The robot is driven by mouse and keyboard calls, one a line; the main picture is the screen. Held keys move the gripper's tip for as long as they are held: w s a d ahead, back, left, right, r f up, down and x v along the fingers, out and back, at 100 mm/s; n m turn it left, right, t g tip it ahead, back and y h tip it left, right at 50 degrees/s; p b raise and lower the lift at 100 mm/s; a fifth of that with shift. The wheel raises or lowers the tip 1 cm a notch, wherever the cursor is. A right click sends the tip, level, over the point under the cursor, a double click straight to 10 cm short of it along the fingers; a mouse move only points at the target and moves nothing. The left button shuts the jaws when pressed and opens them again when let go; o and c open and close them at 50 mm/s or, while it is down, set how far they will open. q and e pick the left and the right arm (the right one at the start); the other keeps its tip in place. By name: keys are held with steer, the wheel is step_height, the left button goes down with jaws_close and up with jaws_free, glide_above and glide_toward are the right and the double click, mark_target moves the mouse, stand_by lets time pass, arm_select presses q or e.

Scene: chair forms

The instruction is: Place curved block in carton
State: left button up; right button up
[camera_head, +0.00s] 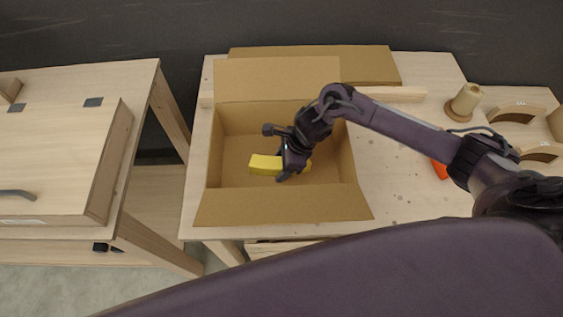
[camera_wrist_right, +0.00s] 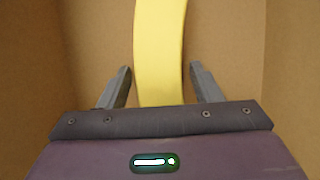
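The yellow curved block (camera_head: 263,165) is inside the open cardboard carton (camera_head: 283,206), low over its floor; I cannot tell if it touches the floor. My right gripper (camera_head: 287,174) is down inside the carton at the block and hides part of it. In the right wrist view the block (camera_wrist_right: 161,45) lies between the two fingers of the right gripper (camera_wrist_right: 161,70), with a narrow gap on each side, so the gripper looks open. My left gripper is not in view.
The carton's flaps are folded out on the worktable (camera_head: 405,190). To the right are a spool-like piece (camera_head: 465,102), wooden arches (camera_head: 515,113) and an orange-red object (camera_head: 439,169). A second wooden table (camera_head: 60,150) stands left across a gap.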

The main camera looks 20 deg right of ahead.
steer(key=shift+r, duration=0.15)
steer(key=shift+d+r, duration=0.1)
steer(key=shift+r, duration=0.1)
steer(key=b+v, duration=0.1)
steer(key=v, duration=1)
steer(key=shift+r+b, duration=0.25)
steer(key=shift+b, duration=0.1)
steer(key=shift+s+d, duration=0.1)
steer(key=shift+d, duration=0.05)
